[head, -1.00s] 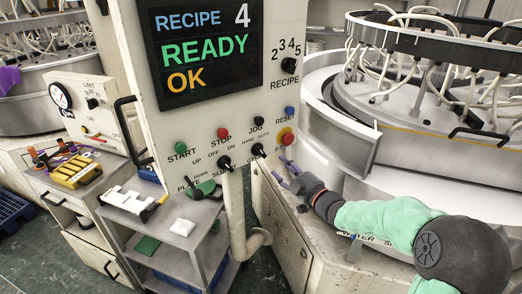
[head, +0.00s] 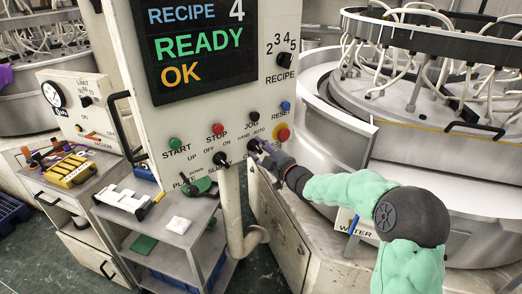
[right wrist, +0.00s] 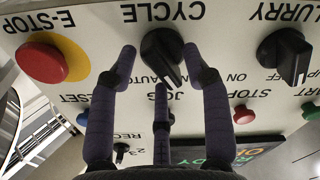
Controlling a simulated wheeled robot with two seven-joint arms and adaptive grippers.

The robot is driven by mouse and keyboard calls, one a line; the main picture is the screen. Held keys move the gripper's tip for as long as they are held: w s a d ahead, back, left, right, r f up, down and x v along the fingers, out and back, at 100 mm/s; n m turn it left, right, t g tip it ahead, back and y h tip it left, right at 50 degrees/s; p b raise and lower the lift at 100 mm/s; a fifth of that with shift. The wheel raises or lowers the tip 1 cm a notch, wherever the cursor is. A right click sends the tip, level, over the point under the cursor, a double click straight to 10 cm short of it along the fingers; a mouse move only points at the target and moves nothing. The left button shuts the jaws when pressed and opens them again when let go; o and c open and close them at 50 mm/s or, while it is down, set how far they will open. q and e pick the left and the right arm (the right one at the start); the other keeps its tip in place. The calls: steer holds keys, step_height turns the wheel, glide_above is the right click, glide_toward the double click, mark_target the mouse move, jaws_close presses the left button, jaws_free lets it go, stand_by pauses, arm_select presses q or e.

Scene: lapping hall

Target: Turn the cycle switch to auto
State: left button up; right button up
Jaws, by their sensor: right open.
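The cycle switch (right wrist: 165,50) is a black knob on the white panel, seen upside down in the right wrist view. Its pointer tilts to the lower right there, away from the AUTO lettering at the left and toward the partly hidden label. My right gripper (right wrist: 159,66) is open, with purple fingers on both sides of the knob and a third below it; I cannot tell whether they touch it. In the head view, the right gripper (head: 263,148) is at the panel's lower right and partly covers the switch (head: 252,145). My left gripper is not in view.
The red E-stop (right wrist: 40,60) on its yellow base sits close beside one finger. The slurry switch (right wrist: 284,55) is on the other side. A blue reset button (head: 286,106) and red stop button (head: 218,129) are near. A grey cart (head: 150,215) stands below the panel.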

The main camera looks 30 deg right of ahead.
steer(key=shift+c, duration=0.3)
jaws_close()
steer(key=shift+m, duration=0.3)
steer(key=shift+d+f+m+p, duration=0.15)
steer(key=shift+m+p, duration=1.3)
steer(key=shift+m, duration=1.4)
steer(key=shift+f+m+p, duration=0.1)
steer(key=shift+m+p, duration=1.3)
steer(key=shift+m, duration=1.45)
